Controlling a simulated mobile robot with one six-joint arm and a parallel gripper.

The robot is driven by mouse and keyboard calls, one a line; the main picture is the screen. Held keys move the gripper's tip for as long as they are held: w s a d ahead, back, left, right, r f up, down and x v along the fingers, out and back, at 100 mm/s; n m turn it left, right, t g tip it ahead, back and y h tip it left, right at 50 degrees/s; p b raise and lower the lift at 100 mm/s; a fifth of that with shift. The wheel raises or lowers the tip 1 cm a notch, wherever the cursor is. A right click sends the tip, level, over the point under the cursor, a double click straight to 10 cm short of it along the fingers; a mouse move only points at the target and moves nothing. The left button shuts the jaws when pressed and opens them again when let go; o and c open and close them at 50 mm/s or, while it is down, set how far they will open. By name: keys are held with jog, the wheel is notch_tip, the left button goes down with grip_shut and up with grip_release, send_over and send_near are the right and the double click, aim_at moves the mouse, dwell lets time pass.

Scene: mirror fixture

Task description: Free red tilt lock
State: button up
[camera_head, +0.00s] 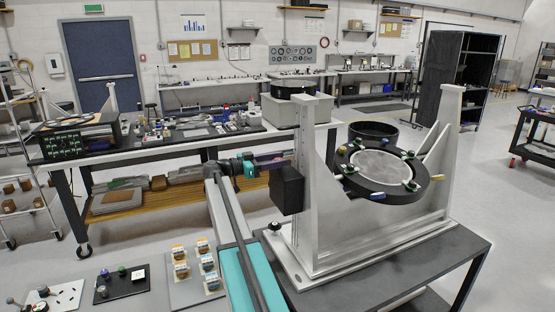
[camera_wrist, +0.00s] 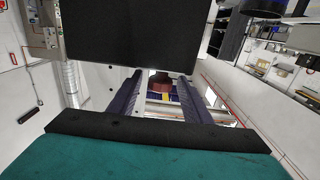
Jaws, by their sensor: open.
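The mirror fixture (camera_head: 370,245) has two grey uprights and a round mirror (camera_head: 383,164) in a dark ring between them. My gripper (camera_head: 285,158) is at the left upright, just above a black box (camera_head: 287,190) fixed there. In the wrist view my gripper (camera_wrist: 158,82) has its two dark fingers apart. A dark red knob-like part (camera_wrist: 160,78) shows between and beyond the fingertips; it looks like the red tilt lock. I cannot tell whether the fingers touch it. In the head view the lock is not clear.
The black box fills the upper middle of the wrist view (camera_wrist: 130,35), close to the fingers. The fixture stands on a dark table (camera_head: 400,262). A bench with tools (camera_head: 190,143) is behind my arm. A board with small blocks (camera_head: 183,292) lies at lower left.

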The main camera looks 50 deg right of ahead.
jog(key=c, duration=1.1)
